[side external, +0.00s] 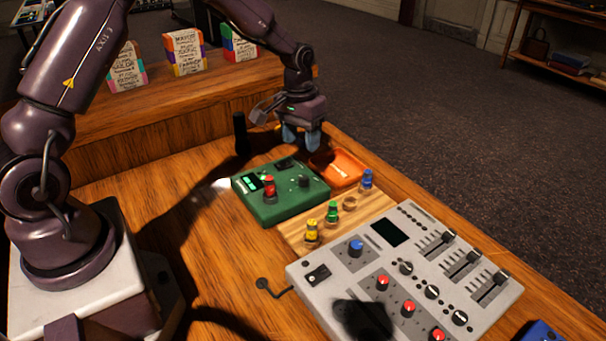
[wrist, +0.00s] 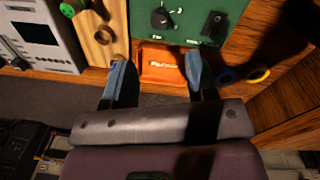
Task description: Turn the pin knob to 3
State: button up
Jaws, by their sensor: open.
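The green box (side external: 290,206) carries a tall red knob (side external: 269,187), a small lit display and a black knob (side external: 303,182). The black knob also shows in the wrist view (wrist: 161,18), with markings around it that are too small to read. I cannot tell which knob is the pin knob. My gripper (side external: 302,138) is open and empty, above the far side of the green box near the orange tray (side external: 352,162). In the wrist view my gripper's blue fingers (wrist: 155,72) stand apart in front of the tray, and the red knob is out of frame.
A wooden board (side external: 295,231) holds yellow (side external: 311,231), green (side external: 332,213) and blue (side external: 367,179) knobs. A grey mixer (side external: 335,268) with knobs and sliders stands in front. A black cylinder (side external: 240,135) stands behind the green box. Blue (wrist: 229,75) and yellow (wrist: 258,74) rings lie right of the tray.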

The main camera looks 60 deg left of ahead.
aim_at(303, 177)
jog(key=f, duration=1)
jog(key=shift+d, duration=0.25)
jog(key=c, duration=0.9)
